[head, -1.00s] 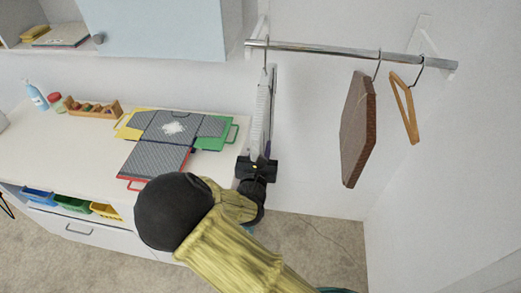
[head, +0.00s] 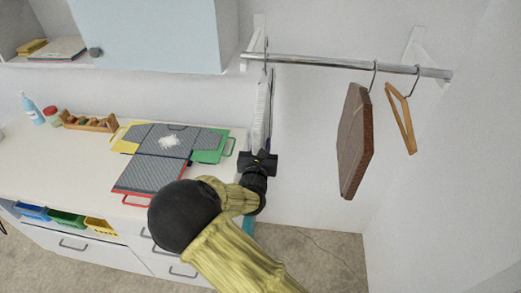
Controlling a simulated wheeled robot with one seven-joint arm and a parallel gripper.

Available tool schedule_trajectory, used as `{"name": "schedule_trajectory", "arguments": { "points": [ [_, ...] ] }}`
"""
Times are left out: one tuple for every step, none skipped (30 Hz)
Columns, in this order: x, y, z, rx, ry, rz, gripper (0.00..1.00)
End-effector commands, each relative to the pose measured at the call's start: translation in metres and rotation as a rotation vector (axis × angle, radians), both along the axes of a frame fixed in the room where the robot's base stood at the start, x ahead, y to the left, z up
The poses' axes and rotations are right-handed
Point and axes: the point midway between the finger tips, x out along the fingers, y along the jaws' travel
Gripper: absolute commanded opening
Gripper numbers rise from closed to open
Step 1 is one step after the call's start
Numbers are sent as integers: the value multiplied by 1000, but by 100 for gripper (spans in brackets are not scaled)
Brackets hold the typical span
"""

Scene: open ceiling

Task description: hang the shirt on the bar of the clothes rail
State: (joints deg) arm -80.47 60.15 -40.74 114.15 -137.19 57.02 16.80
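A narrow pale striped garment (head: 262,105), seen nearly edge-on, is upright below the left end of the rail's metal bar (head: 330,62); I take it to be the shirt. A thin hook (head: 266,48) rises from it and crosses the bar in the picture. I cannot tell whether the hook rests on the bar or is in front of it. My gripper (head: 258,158) is black and at the garment's lower end, overlapping it. Its fingers are too small and dark to show whether they are shut on it.
A brown garment (head: 354,140) and an empty wooden hanger (head: 402,120) hang toward the bar's right. The white counter (head: 60,165) at left bears grey-padded coloured boards (head: 155,172), a bottle (head: 32,108) and a wooden rack (head: 90,122). The bar's middle is free.

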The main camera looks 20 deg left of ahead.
Motion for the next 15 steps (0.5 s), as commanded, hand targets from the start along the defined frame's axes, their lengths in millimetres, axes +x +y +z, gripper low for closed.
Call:
{"name": "schedule_trajectory", "arguments": {
  "points": [
    [4,1,0,2,-4,0,0],
    [5,2,0,2,-4,0,0],
    [8,2,0,2,-3,0,0],
    [10,2,0,2,-3,0,0],
    [12,3,0,1,-2,0,0],
    [14,4,0,2,-3,1,0],
    [16,4,0,1,-3,1,0],
    [18,4,0,1,-3,1,0],
    [18,3,-4,-1,-2,-1,0],
    [18,3,-7,0,-1,-1,0],
    [18,3,-9,0,-1,-2,0],
    [18,3,-11,0,-1,-2,0],
    [18,3,-13,0,-1,-2,0],
    [18,3,-15,0,-1,-2,0],
    [18,3,-18,0,-1,-2,0]
  ]
}}
